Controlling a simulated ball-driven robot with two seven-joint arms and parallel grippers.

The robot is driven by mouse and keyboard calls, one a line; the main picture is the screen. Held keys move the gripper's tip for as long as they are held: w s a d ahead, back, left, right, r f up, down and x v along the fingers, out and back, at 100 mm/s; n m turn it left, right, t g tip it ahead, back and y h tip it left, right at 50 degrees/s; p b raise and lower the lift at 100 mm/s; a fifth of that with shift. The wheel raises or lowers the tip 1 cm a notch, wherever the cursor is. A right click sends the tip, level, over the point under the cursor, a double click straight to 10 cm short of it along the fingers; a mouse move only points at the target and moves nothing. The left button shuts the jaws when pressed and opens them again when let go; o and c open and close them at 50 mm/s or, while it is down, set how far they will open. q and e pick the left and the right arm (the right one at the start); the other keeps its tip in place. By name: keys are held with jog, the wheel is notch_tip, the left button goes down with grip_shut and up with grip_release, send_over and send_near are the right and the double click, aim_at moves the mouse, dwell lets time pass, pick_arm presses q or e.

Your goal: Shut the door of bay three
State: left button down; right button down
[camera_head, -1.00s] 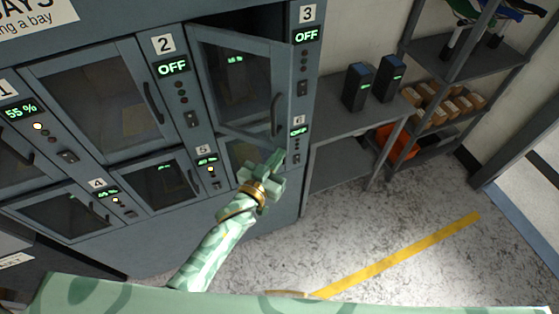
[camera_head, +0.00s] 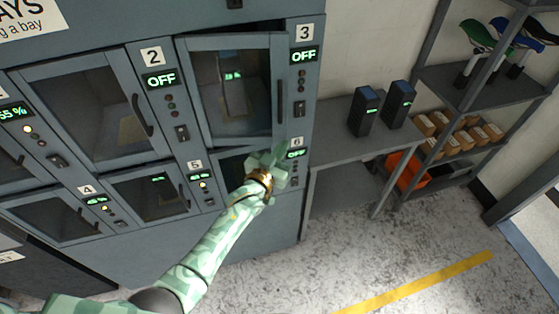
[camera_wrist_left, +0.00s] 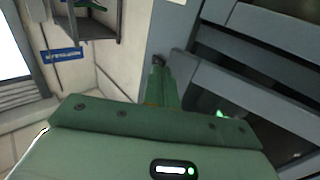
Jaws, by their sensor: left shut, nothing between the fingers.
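My left gripper (camera_head: 268,158) is shut and empty, just below the door's lower right corner, in front of bay six. In the left wrist view its closed fingers (camera_wrist_left: 160,85) point at the cabinet front beside grey door frames. I cannot tell whether they touch the door. My right gripper is not in view.
Bay two's door (camera_head: 95,110) and the lower doors look shut. Right of the cabinet, a grey bench (camera_head: 335,125) holds two black chargers (camera_head: 381,107). A shelf rack (camera_head: 465,85) holds saddles and boxes. The floor (camera_head: 400,245) in front is clear, with a yellow stripe.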

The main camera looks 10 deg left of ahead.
aim_at(282, 139)
pick_arm(q)
jog(key=w+b, duration=0.1)
jog(key=w, duration=0.3)
jog(key=shift+a, duration=0.15)
jog(key=shift+w, duration=0.1)
jog(key=shift+f, duration=0.1)
dwell(0.3)
